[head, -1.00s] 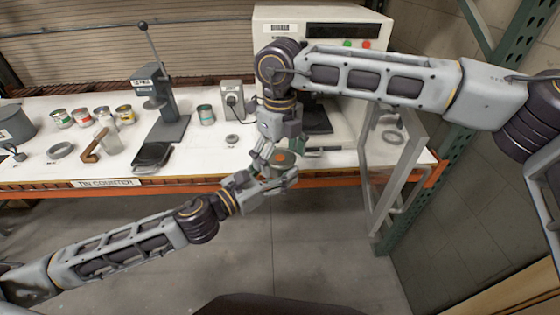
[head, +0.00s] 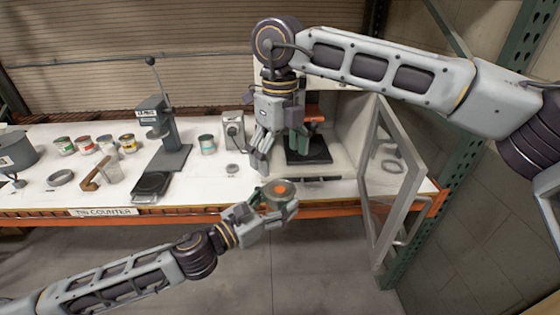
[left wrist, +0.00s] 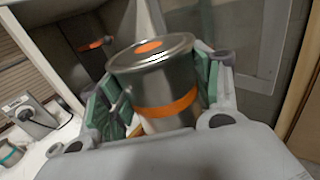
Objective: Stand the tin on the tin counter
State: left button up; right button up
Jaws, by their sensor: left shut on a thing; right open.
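The tin (head: 280,190) is a silver can with an orange dot on its lid. In the left wrist view the tin (left wrist: 158,80) shows an orange band and stands nearly upright between green finger pads. My left gripper (head: 270,203) is shut on it, just in front of the counter's front edge. My right gripper (head: 276,150) is open and empty, above and behind the tin, pointing down. The tin counter (head: 50,200) is a white top with an orange front beam and a "TIN COUNTER" label (head: 103,212) at left.
Several small paint tins (head: 85,144) stand at the back left. A lever press (head: 162,130), a black scale (head: 151,184) and a teal-banded tin (head: 207,144) stand mid-counter. A cabinet with an open framed door (head: 372,190) is at right. Some white counter is bare near the front.

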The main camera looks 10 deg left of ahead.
pick_arm(q)
jog(key=shift+w+d, duration=0.1)
dwell(0.5)
jog(key=w+d+f+m+g+h, duration=0.4)
jog(key=f+g, duration=0.1)
jog(key=shift+w+d+f+m+g, duration=0.2)
jog(key=shift+w+f+m+g, duration=0.05)
jog(key=shift+f+m+g, duration=0.1)
dwell(0.7)
dwell(0.5)
